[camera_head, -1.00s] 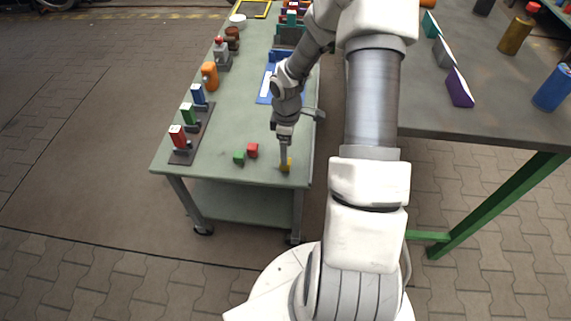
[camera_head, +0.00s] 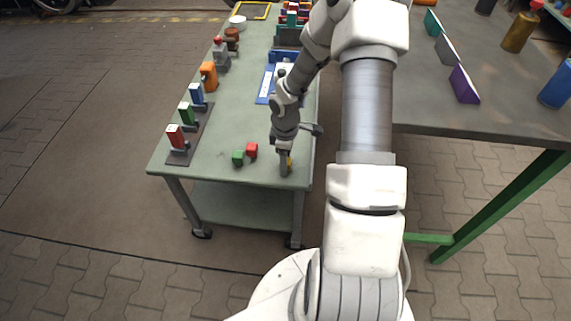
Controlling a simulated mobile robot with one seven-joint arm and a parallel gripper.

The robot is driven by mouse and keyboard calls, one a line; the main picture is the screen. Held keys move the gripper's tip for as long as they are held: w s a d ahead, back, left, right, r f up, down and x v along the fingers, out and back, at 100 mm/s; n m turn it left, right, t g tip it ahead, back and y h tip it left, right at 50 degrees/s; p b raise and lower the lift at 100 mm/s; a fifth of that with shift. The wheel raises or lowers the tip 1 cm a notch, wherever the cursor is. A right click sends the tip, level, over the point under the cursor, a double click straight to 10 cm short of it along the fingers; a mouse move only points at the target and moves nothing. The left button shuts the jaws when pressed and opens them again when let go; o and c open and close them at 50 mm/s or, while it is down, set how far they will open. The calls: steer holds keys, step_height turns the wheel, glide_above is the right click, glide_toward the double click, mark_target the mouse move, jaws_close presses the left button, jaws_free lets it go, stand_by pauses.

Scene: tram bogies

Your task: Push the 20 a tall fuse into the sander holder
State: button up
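A small yellow block (camera_head: 290,160) is at the front right corner of the green trolley top, mostly hidden behind my gripper (camera_head: 285,172). My gripper points down at it; whether the fingers are around it or beside it, I cannot tell. A small green block (camera_head: 238,158) and a small red block (camera_head: 252,150) lie just left of my gripper. No rating or sander label is readable.
The trolley top (camera_head: 225,125) is clear between the strip and my arm. An orange part (camera_head: 209,75) and a grey part with a red top (camera_head: 221,55) stand further back on the left. A blue tray (camera_head: 264,88) lies behind my arm. A grey table (camera_head: 480,118) is on the right.

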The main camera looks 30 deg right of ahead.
jaws_close()
step_height(320, 180, up, 10)
steer(key=p, duration=0.4)
steer(key=shift+r, duration=0.1)
stand_by(0.3)
steer(key=w+a+r+m, duration=0.2)
steer(key=a+r+m, duration=0.8)
steer(key=a+r, duration=0.2)
step_height(320, 180, up, 2)
steer(key=shift+w+a+r, duration=0.2)
steer(key=shift+w+r, duration=0.05)
steer(key=shift+a, duration=0.1)
